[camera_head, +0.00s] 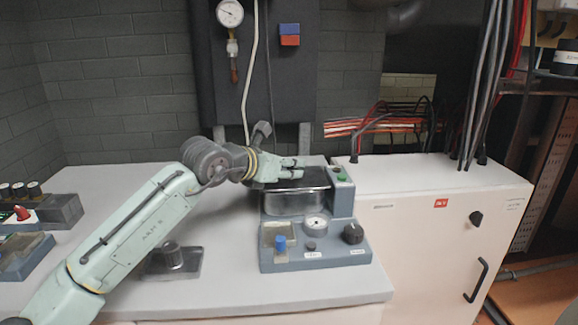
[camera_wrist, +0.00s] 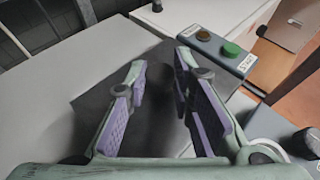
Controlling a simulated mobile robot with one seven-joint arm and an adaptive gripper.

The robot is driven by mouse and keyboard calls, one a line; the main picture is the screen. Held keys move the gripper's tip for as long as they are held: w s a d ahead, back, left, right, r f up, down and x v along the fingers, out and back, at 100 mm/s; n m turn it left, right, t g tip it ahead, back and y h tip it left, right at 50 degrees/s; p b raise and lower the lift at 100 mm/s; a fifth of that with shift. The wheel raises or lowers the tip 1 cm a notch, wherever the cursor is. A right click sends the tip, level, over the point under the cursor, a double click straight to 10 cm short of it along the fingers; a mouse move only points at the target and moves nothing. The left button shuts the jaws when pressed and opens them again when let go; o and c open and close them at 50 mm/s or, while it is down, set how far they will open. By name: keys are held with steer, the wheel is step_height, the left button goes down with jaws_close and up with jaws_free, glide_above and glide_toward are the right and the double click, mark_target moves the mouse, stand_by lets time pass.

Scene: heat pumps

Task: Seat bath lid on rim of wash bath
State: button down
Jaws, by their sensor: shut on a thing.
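The wash bath (camera_head: 295,204) is a metal-walled basin at the back of a blue-grey unit on the bench. My gripper (camera_head: 291,170) is over it, reaching in from the left. In the wrist view my gripper (camera_wrist: 160,75) has its purple-padded fingers around the middle of the dark flat bath lid (camera_wrist: 94,102), and it is shut on the lid. The part gripped is hard to make out between the fingers. The lid lies over the bath opening and hides much of the rim. I cannot tell whether it touches the rim all round.
The unit has a green button (camera_head: 340,177), a dial gauge (camera_head: 316,224), a black knob (camera_head: 352,233) and a blue knob (camera_head: 280,243). A dark block with a round top (camera_head: 172,256) stands left on the bench. A white cabinet (camera_head: 435,220) stands at right.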

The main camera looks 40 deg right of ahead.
steer(key=shift+f, duration=0.35)
steer(key=c, duration=1.3)
jaws_free()
